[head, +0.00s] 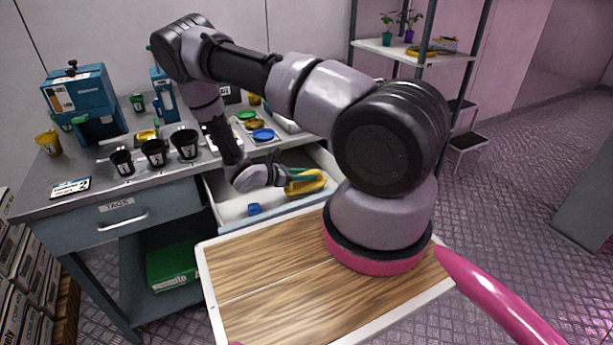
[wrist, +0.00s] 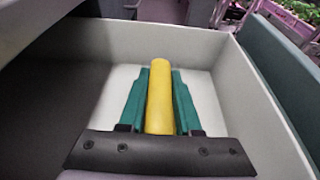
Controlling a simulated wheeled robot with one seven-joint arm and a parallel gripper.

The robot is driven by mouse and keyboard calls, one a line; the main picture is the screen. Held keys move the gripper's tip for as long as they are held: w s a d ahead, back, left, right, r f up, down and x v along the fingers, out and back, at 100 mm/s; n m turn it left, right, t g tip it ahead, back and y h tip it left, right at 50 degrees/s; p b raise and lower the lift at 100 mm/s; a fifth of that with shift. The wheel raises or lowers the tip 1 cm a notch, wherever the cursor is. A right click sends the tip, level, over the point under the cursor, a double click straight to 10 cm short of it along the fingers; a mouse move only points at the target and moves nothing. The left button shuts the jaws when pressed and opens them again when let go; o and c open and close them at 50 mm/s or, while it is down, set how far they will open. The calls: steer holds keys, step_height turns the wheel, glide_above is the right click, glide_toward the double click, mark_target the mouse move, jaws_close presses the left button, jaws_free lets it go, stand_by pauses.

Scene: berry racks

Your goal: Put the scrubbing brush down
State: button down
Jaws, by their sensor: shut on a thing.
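The scrubbing brush (wrist: 160,95) shows as a yellow bar in the wrist view. My gripper (wrist: 160,78) is shut on it, with a green finger along each side. In the head view the yellow brush (head: 312,185) is at my gripper (head: 300,177), inside the open drawer (head: 229,210). The drawer's pale walls (wrist: 268,100) surround the brush in the wrist view. I cannot tell whether the brush touches the drawer floor. Its lower end is hidden behind the dark gripper bar, and no bristles show.
A small blue object (head: 254,209) lies in the drawer's front part. On the metal counter (head: 85,190) stand several black cups (head: 154,152), a blue machine (head: 78,95) and coloured lids (head: 263,134). A shut drawer marked TAGS (head: 118,212) is at left. A shelf rack (head: 412,50) stands behind.

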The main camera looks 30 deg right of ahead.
steer(key=shift+f, duration=0.25)
steer(key=c, duration=0.6)
jaws_free()
